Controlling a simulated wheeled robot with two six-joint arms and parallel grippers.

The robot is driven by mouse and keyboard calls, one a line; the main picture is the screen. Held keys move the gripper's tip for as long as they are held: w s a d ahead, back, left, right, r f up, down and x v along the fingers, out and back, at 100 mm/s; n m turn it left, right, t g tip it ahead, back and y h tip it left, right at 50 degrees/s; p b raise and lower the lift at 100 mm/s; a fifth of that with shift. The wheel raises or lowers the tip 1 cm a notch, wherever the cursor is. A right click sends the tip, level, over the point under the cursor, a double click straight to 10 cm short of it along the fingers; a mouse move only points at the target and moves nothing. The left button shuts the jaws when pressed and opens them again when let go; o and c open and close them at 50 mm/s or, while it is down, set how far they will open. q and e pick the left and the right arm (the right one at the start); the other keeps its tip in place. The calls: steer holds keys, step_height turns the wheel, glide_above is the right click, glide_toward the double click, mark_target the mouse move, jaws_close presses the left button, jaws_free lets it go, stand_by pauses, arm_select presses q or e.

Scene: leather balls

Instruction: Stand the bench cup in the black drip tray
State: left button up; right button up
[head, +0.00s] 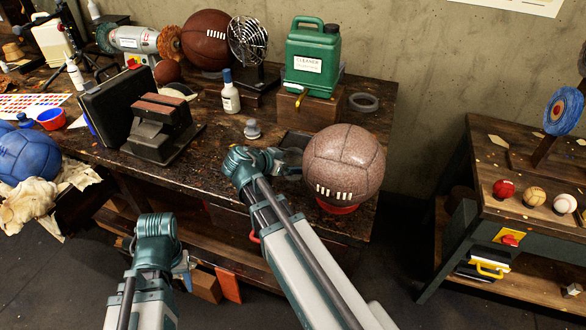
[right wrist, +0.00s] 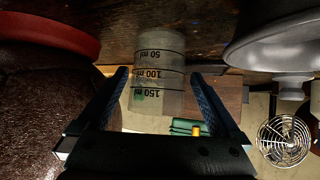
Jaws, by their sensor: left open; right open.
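The bench cup (right wrist: 158,88), clear with 50, 100 and 150 ml marks, stands on the bench in the right wrist view, which is upside down. My right gripper (right wrist: 160,76) is open, its fingers to either side of the cup with gaps; contact cannot be seen. In the head view the cup is hidden around my right gripper (head: 291,168) and the ball. A dark, low tray (head: 294,139), apparently the black drip tray, shows partly behind that gripper, below the green cleaner jug (head: 313,62). My left gripper (head: 186,270) is open and empty, low in front of the bench.
A brown ball (head: 344,160) on a red ring (head: 338,207) stands right beside my right gripper. A small grey knobbed piece (head: 252,129) sits left of the tray. A white bottle (head: 230,95), wooden block (head: 308,104) and grey ring (head: 364,102) stand behind.

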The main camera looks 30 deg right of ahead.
mark_target(299, 152)
steer(key=b+x, duration=0.2)
steer(key=x, duration=0.2)
steer(key=shift+d+f, duration=0.1)
steer(key=shift+d, duration=0.1)
steer(key=c, duration=1.4)
steer(key=shift+c, duration=0.2)
steer(key=shift+r, duration=0.25)
steer(key=shift+r+p, duration=0.5)
steer(key=shift+p, duration=0.25)
step_height(299, 152, up, 3)
steer(key=p, duration=0.3)
steer(key=shift+s+a+f, duration=0.25)
steer(key=shift+s+a, duration=0.6)
steer(key=shift+a, duration=0.05)
steer(key=s+a, duration=0.2)
steer(key=a, duration=0.1)
steer(key=s+a, duration=0.3)
steer(key=a, duration=0.1)
steer(key=s+a+r, duration=0.1)
steer(key=s+a, duration=0.2)
steer(key=a, duration=0.1)
steer(key=shift+r+p, duration=0.15)
steer(key=shift+p, duration=0.25)
